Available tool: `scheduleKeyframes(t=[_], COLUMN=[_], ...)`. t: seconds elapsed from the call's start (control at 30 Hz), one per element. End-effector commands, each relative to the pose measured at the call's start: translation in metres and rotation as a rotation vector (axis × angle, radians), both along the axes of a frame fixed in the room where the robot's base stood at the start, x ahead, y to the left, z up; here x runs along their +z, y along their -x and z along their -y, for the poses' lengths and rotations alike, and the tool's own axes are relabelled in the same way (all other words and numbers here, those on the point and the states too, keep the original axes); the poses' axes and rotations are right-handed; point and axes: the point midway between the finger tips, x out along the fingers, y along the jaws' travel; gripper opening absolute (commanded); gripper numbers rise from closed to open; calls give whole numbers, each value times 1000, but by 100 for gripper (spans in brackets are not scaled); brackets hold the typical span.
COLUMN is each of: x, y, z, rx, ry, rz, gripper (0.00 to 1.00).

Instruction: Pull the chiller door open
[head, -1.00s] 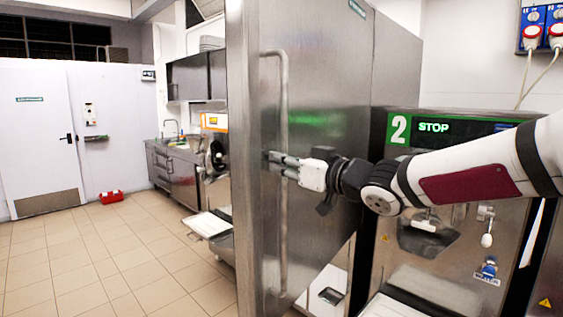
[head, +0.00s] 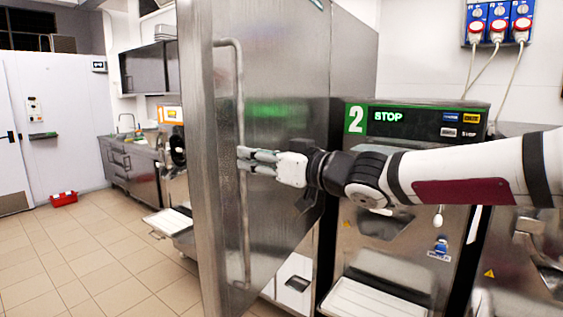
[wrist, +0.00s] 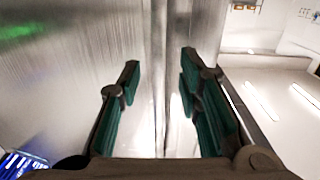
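The chiller door (head: 285,85) is a tall brushed-steel panel in the middle of the head view, with a long vertical bar handle (head: 240,95) near its left side. Whether the door stands ajar I cannot tell. My gripper (head: 243,160) reaches in from the right at about the handle's mid-height, its fingertips at the bar. In the wrist view, the two dark green-padded fingers of my gripper (wrist: 158,85) are spread apart. A vertical steel strip, apparently the handle, runs between them, with space visible on both sides. The steel door face (wrist: 75,75) fills the left.
Machine 2 (head: 420,112), with a STOP display, stands right of the door, below my arm. Its white tray (head: 375,300) juts out low. Another machine (head: 173,150) and a counter (head: 140,165) stand behind on the left. The tiled floor (head: 90,260) at left is clear, except for a red box (head: 64,198).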

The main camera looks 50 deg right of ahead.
Motion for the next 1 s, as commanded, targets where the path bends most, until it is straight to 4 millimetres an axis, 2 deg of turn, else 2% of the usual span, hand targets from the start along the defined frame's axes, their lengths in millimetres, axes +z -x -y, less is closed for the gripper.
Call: scheduleKeyframes(t=[0.03,0.2,0.5,1.0], x=[1,1,1,0], y=[10,35,65,72], z=[1,1,0,-2], rx=[-4,-5,-6,-1], ry=[0,2,3,2], rz=[5,4,4,1], gripper=[32,32,32,32])
